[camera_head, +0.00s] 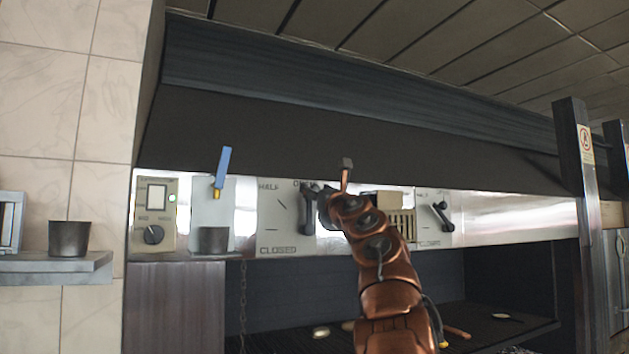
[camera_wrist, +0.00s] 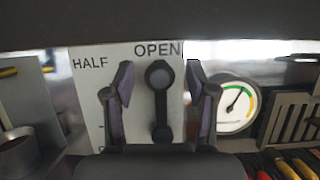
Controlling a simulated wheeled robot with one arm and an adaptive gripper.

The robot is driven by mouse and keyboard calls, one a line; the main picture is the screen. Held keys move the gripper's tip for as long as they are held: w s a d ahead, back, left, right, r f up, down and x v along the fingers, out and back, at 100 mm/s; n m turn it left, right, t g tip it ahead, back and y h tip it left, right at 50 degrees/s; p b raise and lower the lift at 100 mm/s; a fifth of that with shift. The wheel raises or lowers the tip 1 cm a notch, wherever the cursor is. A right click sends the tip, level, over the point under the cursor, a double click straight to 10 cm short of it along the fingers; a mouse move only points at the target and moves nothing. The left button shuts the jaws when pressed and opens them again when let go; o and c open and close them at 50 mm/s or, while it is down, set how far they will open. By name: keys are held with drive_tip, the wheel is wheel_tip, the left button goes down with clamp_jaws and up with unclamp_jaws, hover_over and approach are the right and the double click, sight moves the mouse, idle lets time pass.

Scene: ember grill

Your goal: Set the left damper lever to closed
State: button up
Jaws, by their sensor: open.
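The left damper lever (camera_head: 307,214) is a dark lever on a pale plate (camera_head: 275,222) marked HALF, OPEN and CLOSED. In the wrist view the lever (camera_wrist: 160,103) stands upright, its round knob just under the word OPEN. My gripper (camera_wrist: 159,72) is open, with one finger to each side of the lever and a visible gap on both sides. How deep the fingers reach around it I cannot tell. In the head view my gripper (camera_head: 325,205) is at the plate's right edge, partly hidden by my copper arm.
A second damper lever (camera_head: 441,216) is further right. A round gauge (camera_wrist: 236,105) and a slotted holder (camera_wrist: 292,120) are right of the plate. A blue-handled tool (camera_head: 222,168) and a cup (camera_head: 213,240) are left. The dark hood (camera_head: 300,120) overhangs the panel.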

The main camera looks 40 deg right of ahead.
drive_tip(key=shift+w+d+r+p, duration=0.2)
drive_tip(key=shift+w+r+p, duration=0.15)
drive_tip(key=shift+w, duration=0.3)
drive_tip(key=shift+f, duration=0.1)
clamp_jaws()
idle(0.4)
